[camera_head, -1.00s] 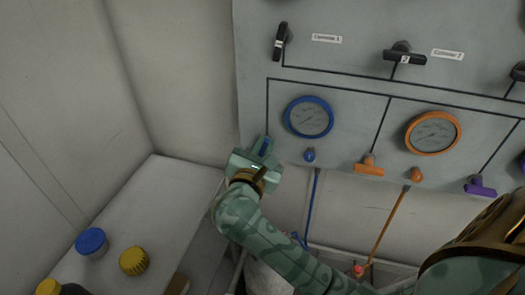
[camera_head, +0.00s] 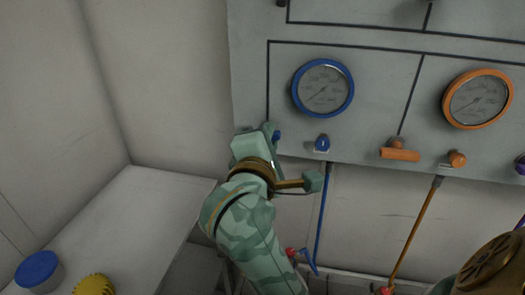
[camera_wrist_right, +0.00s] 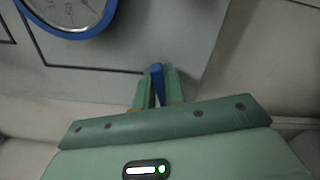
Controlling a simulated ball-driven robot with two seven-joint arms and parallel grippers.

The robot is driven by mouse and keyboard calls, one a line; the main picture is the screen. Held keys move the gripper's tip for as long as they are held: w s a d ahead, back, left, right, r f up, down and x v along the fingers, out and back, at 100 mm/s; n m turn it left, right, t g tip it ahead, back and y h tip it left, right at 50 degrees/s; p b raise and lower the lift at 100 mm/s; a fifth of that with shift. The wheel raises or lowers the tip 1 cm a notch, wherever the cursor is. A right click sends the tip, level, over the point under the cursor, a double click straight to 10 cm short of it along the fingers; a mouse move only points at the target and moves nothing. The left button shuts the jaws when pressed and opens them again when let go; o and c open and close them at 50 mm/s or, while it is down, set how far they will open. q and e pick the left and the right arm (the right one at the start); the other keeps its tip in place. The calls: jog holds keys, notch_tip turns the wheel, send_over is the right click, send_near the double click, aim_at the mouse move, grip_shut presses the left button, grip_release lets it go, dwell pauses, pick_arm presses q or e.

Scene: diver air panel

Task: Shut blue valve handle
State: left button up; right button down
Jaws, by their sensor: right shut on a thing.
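The blue valve handle (camera_head: 277,135) is at the lower left of the grey panel, below and left of the blue-rimmed gauge (camera_head: 323,88). Only a small part of it shows in the head view, beside my right gripper (camera_head: 268,133). In the right wrist view the blue handle (camera_wrist_right: 158,85) stands between the two green fingers of my right gripper (camera_wrist_right: 157,90), which are shut on it. The gripper hides the valve body in the head view. My left gripper is in neither current view.
A blue knob (camera_head: 322,143) is right of my gripper, with a blue hose (camera_head: 322,210) below. An orange handle (camera_head: 399,154) and orange-rimmed gauge (camera_head: 478,98) are further right.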

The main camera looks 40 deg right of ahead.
jog(key=m+b, duration=0.1)
jog(key=f+m+b, duration=0.1)
jog(key=b, duration=0.1)
jog(key=shift+w+m, duration=0.1)
jog(key=shift+m, duration=0.3)
pick_arm(q)
jog(key=shift+g, duration=0.3)
jog(key=shift+s+f+b, duration=0.25)
jog(key=shift+s+f, duration=0.15)
jog(key=shift+f, duration=0.4)
jog(key=shift+s+f+b, duration=0.3)
jog(key=shift+s+f, duration=0.1)
jog(key=shift+f, duration=0.4)
jog(key=shift+s+f+b, duration=0.25)
jog(key=shift+s+f, duration=0.15)
jog(key=shift+f, duration=0.4)
pick_arm(e)
jog(key=shift+r+m, duration=0.15)
jog(key=shift+m, duration=0.45)
jog(key=c, duration=1.5)
grip_release()
jog(key=shift+r, duration=0.1)
pick_arm(q)
jog(key=shift+s, duration=0.1)
